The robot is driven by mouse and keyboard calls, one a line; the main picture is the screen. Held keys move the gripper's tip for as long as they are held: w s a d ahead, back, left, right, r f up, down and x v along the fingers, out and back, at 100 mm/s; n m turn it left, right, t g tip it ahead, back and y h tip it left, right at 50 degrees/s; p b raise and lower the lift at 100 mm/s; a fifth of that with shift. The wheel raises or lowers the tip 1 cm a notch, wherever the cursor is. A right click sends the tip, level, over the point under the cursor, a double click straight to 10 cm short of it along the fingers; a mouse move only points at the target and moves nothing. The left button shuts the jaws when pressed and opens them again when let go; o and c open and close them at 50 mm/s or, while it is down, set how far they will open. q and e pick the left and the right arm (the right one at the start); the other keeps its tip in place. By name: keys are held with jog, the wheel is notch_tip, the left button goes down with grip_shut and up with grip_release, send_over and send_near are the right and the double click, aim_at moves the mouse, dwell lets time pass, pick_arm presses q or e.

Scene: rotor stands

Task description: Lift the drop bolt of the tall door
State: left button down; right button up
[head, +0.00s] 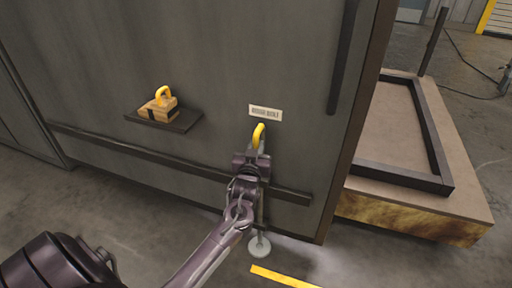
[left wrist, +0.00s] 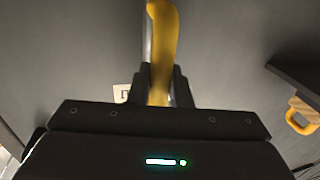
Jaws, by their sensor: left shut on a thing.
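The tall door (head: 215,75) is a dark grey panel that fills the left and middle of the head view. The drop bolt's yellow handle (head: 258,135) stands near its lower right, just below a small white label (head: 265,113). My left gripper (head: 255,152) is shut on the handle; its arm hides part of the bolt. The bolt's rod runs down behind the gripper to a pale round floor plate (head: 259,246). In the left wrist view the yellow handle (left wrist: 162,50) rises between the fingers (left wrist: 160,90). My right gripper is not in view.
A small shelf (head: 187,121) on the door, left of the bolt, carries a wooden block with a yellow loop (head: 160,107). A dark rail (head: 130,149) crosses the lower door. A low platform with a dark frame (head: 470,210) stands right. A yellow floor stripe (head: 282,277) lies in front.

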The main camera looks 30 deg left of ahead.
pick_arm(q)
jog(key=shift+r, duration=0.35)
jog(key=c, duration=1.6)
grip_release()
jog(key=shift+o, duration=1.1)
jog(key=shift+f, duration=0.15)
